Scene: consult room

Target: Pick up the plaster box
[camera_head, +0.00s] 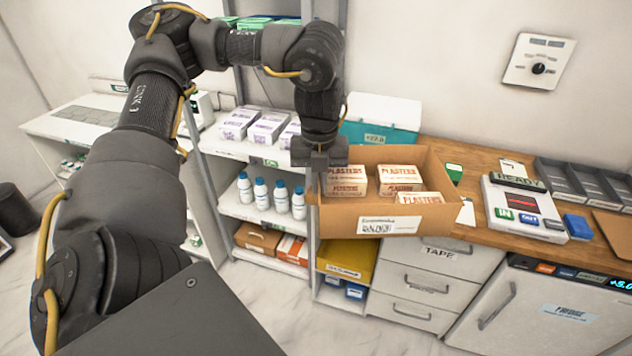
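Several white and tan plaster boxes with red "PLASTERS" lettering stand in an open cardboard carton (335,220) on the wooden counter. The leftmost plaster box (346,181) is at the carton's left side, another plaster box (398,174) is to its right, and a third plaster box (419,198) is at the front right. My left gripper (320,184) points down at the carton's left edge, just left of the leftmost plaster box. Its fingertips are small and partly unclear, so I cannot tell their opening or any contact. My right gripper is out of view.
A "READY" device (522,208) and dark trays (580,185) are to the right on the counter (480,160). Shelves with white bottles (262,193) are to the left. Drawers (430,282) are below.

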